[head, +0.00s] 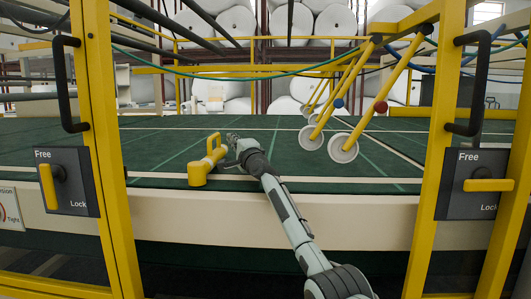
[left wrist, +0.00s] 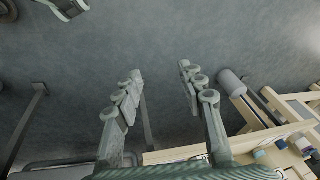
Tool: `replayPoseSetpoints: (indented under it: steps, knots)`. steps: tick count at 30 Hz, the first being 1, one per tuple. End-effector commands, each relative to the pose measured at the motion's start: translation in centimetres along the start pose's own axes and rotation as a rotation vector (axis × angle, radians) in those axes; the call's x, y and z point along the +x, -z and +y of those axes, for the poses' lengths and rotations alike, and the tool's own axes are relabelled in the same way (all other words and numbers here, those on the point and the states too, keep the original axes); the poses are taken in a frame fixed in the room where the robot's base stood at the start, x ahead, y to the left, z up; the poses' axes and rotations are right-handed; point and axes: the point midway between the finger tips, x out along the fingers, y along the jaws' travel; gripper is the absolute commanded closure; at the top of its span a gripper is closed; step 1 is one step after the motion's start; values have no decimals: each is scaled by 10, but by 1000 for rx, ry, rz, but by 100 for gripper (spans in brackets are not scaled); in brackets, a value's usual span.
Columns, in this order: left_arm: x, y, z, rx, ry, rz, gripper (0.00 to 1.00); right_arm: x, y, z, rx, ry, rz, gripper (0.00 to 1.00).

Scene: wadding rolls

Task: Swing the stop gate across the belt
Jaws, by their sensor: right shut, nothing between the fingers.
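A yellow piece (head: 206,164), which looks like the stop gate, stands at the near part of the green belt (head: 250,132). It has a round post at its near end and an arm that reaches back along the belt. My right gripper (head: 234,145) is shut and empty just right of the yellow piece; I cannot tell whether they touch. My right arm reaches in from the bottom right over the pale near rail. My left gripper (left wrist: 161,72) shows only in the left wrist view, open and empty over a grey floor.
Yellow frame posts stand left (head: 103,130) and right (head: 436,140) with black handles. A left lock panel (head: 78,197) and right lock panel (head: 453,203) carry yellow levers. Yellow arms with white rollers (head: 343,148) hang over the belt. White rolls (head: 235,25) fill the racks behind.

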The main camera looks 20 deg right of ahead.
Motion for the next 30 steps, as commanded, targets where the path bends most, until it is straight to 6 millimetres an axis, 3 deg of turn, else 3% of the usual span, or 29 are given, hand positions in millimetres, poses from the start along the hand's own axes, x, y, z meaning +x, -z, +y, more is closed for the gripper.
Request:
replayPoseSetpoints:
  steps: [8,23,30]
  knots:
    - [11,-2,2,-1,-7,-3,60,3,-4,0,-2,0,10,100]
    - [12,-3,3,-1,-8,-4,60,3,-4,1,-2,1,10,100]
    - [12,-3,3,-1,-8,-4,60,-15,-8,1,3,4,6,100]
